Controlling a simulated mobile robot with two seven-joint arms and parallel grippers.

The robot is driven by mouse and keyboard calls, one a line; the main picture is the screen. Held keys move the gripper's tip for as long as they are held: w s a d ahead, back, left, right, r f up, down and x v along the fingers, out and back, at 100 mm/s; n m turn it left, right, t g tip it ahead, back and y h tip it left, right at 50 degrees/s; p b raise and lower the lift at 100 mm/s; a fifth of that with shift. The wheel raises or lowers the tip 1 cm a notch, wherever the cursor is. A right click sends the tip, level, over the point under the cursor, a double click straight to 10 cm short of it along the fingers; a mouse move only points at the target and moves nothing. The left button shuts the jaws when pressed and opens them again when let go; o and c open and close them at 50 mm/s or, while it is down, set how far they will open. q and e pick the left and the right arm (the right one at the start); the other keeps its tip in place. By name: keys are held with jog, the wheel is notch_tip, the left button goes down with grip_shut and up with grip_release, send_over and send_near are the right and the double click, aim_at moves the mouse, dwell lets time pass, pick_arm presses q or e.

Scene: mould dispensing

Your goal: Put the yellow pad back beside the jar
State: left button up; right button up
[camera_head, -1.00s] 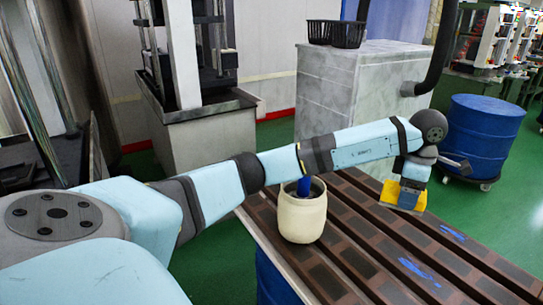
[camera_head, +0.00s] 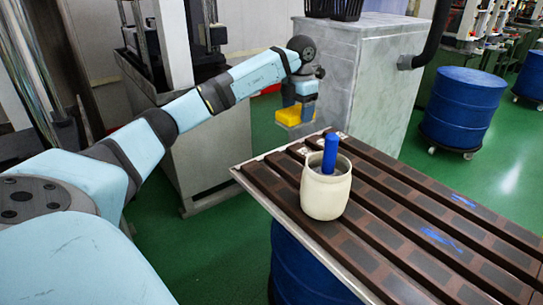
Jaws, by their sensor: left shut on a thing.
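The yellow pad (camera_head: 289,115) is held by my left gripper (camera_head: 303,104), which is shut on it. My right gripper is not in view.
Blue drums on wheels (camera_head: 464,108) stand on the green floor at the right. A grey cabinet (camera_head: 365,75) with black baskets (camera_head: 334,8) on top stands behind the table. Blue smears (camera_head: 440,240) mark the tabletop, whose right part is clear.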

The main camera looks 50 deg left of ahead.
pick_arm(q)
jog(key=shift+s+a, duration=0.45)
jog(key=shift+a, duration=0.25)
notch_tip(320, 180, down, 19)
jog(key=b, duration=0.4)
jog(key=shift+f, duration=0.8)
jog(key=o, duration=0.9)
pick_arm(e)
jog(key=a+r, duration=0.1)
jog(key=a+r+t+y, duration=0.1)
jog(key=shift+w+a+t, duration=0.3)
